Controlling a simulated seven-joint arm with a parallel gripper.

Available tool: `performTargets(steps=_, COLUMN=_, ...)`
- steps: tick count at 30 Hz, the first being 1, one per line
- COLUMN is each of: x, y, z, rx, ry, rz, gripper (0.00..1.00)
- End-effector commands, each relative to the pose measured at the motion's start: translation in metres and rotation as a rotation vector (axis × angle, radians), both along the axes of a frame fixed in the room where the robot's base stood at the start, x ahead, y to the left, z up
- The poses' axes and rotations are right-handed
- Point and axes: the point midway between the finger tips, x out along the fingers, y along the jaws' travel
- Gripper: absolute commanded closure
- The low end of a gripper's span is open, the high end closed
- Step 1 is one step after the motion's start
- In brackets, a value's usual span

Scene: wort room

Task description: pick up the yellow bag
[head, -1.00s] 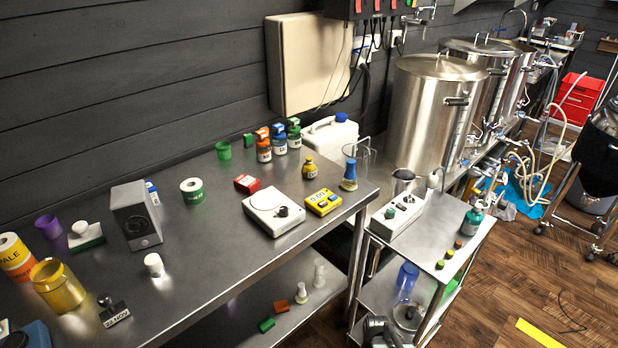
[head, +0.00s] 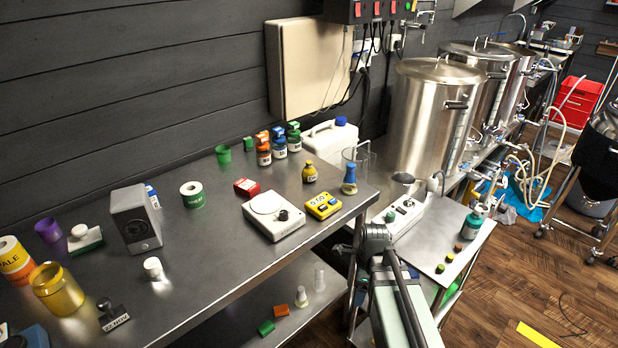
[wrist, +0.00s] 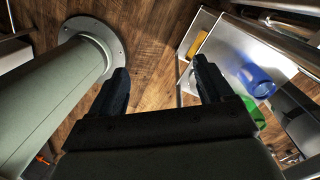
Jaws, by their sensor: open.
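A small yellow bag (head: 309,172), narrow at the neck and with a pale label, stands upright on the steel bench. It is behind the yellow meter and the white scale, apart from both. I do not see it in the wrist view. My gripper (wrist: 162,82) is open and empty in the wrist view, with wooden floor between its fingers. In the head view my arm shows at the bottom, in front of the cart, right of the bag and nearer the camera; the fingertips cannot be made out there.
The yellow meter (head: 323,205), white scale (head: 274,217), blue-stoppered flask (head: 349,180) and red box (head: 247,187) stand around the bag. Small labelled bottles (head: 280,142) and a white canister (head: 330,136) are behind. The cart's lower shelf holds a blue cup (wrist: 256,80).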

Motion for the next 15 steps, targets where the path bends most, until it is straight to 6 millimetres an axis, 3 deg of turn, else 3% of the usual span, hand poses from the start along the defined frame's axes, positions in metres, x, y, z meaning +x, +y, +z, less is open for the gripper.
performTargets(steps=3, x=0.029, y=0.003, z=0.032, rx=-0.024, ry=0.005, rz=-0.051, gripper=0.20)
performTargets(steps=8, x=0.057, y=0.007, z=0.074, rx=-0.064, ry=0.027, rz=-0.102, gripper=0.20)
performTargets(steps=15, x=0.094, y=0.012, z=0.148, rx=-0.126, ry=0.053, rz=-0.186, gripper=0.20)
